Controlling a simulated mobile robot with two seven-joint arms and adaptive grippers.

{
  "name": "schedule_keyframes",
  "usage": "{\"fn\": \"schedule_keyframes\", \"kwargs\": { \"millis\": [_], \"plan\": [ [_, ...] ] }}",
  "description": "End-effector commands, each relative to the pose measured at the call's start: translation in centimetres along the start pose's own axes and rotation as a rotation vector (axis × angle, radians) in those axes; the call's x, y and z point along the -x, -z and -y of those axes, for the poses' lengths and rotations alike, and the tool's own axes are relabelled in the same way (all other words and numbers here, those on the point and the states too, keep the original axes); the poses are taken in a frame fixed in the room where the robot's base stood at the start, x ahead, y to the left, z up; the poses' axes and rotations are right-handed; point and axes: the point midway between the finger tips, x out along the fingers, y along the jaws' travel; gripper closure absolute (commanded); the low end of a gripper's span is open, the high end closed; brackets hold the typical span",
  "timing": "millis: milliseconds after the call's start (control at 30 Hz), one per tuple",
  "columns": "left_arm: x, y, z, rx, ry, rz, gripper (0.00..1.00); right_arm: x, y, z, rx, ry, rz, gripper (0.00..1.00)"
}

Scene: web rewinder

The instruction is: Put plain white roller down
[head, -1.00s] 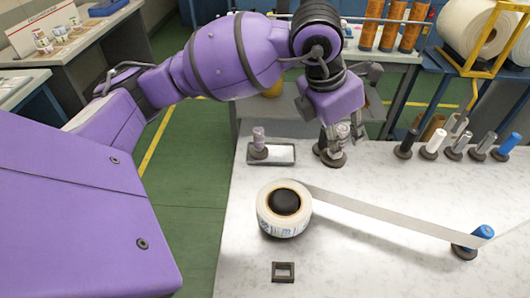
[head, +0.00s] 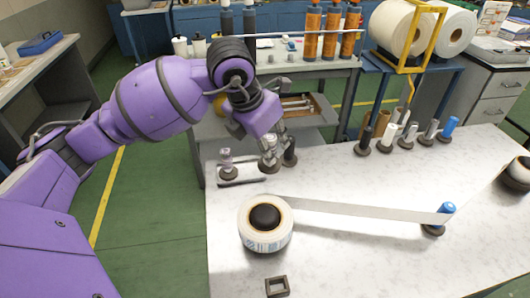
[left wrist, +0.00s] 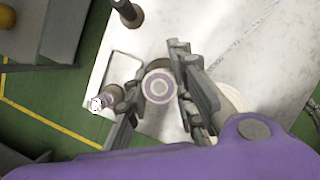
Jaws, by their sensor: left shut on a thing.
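My left gripper (head: 270,152) points down with its fingers shut on a pale, whitish roller with a dark foot. In the left wrist view this roller (left wrist: 158,87) shows end-on as light and mauve rings between the fingers. It is close to the right end of a small tray (head: 262,181); whether its foot touches the worktop is unclear. A printed roller (head: 226,160) stands upright in the left part of the tray; it also shows in the left wrist view (left wrist: 101,103). A dark-footed post (head: 290,152) stands just right of the gripper. My right gripper is not in view.
A large tape roll (head: 265,238) lies on the marble worktop (head: 350,260), its strip running to a blue roller (head: 445,209). Several upright rollers stand in a row at the far right edge, including a white one (head: 387,136). A square dark frame (head: 277,286) lies in front.

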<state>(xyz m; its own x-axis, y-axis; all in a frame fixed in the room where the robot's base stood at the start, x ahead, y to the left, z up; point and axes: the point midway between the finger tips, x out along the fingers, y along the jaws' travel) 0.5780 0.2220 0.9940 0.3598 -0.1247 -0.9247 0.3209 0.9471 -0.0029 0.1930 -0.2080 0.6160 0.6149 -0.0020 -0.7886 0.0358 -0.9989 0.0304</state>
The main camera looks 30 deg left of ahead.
Motion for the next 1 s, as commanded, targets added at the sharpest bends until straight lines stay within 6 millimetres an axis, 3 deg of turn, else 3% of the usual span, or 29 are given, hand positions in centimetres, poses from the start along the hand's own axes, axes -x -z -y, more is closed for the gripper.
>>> {"fn": "schedule_keyframes", "kwargs": {
  "millis": [300, 500, 1000],
  "plan": [
    [-3.1, -0.9, -6.0, 0.003, 0.000, 0.008, 1.00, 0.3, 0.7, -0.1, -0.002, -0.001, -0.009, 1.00],
    [-6.1, -0.4, -8.2, 0.001, 0.000, 0.008, 1.00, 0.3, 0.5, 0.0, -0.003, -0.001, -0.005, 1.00],
    [-9.3, 0.2, -10.3, -0.001, 0.000, 0.008, 1.00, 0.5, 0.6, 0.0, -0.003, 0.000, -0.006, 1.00]
  ]
}}
